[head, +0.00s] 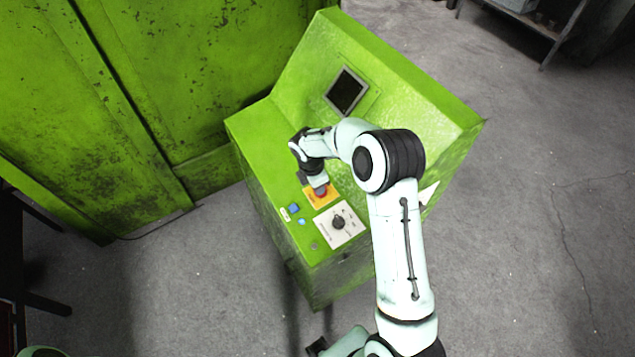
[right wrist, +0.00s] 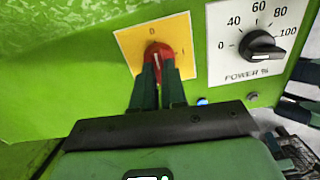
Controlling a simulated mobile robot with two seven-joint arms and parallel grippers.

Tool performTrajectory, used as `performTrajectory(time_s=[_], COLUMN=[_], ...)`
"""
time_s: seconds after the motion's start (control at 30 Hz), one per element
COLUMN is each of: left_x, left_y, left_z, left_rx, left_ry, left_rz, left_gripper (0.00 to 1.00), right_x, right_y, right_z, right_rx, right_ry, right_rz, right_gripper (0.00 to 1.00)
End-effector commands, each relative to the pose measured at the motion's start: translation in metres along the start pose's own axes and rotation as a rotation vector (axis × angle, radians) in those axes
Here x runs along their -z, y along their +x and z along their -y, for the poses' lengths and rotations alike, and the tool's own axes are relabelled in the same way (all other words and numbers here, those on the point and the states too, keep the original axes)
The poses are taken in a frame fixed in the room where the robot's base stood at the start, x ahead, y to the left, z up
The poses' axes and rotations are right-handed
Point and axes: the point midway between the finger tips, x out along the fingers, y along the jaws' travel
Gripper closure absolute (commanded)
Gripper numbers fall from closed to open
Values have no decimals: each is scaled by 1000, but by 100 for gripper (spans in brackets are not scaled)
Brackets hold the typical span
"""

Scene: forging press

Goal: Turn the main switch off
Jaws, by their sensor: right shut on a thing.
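The main switch is a red rotary knob (right wrist: 157,52) on a yellow plate (right wrist: 181,58), with a 0 at the top and a mark at its right. The white line on the knob points roughly up, toward the 0. In the head view the yellow plate (head: 328,198) sits on the green console's top, and the knob is mostly hidden by my right gripper (head: 319,187). In the right wrist view my right gripper (right wrist: 158,82) has both fingers closed around the knob. A dark tip at the bottom of the head view may be my left gripper; its jaws are unclear.
Next to the switch is a black power dial (head: 338,222) on a white plate, also in the wrist view (right wrist: 262,46). Blue buttons (head: 293,208) lie beside them. A dark screen (head: 346,91) is on the sloped panel.

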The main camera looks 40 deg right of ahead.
Motion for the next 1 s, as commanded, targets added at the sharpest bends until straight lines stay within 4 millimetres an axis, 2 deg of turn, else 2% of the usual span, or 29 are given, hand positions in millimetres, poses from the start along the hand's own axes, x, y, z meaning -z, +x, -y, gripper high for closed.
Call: performTrajectory(time_s=[0.27,0.7,0.73,0.8,1.0], left_x=[3,3,3,3,3], left_y=[-5,-5,-5,-5,-5], left_z=[-3,-3,-3,-3,-3], left_rx=[-1,-1,-1,-1,-1], left_ry=[1,1,1,1,1], left_rz=[-4,-4,-4,-4,-4], left_gripper=[100,100,100,100,100], right_x=[0,0,0,0,0], right_y=[-1,-1,-1,-1,0], right_z=[-1,-1,-1,-1,0], right_rx=[-4,-4,-4,-4,-2], right_ry=[-68,-79,-79,-78,-77], right_rz=[0,0,0,0,0], right_gripper=[100,100,85,63,63])
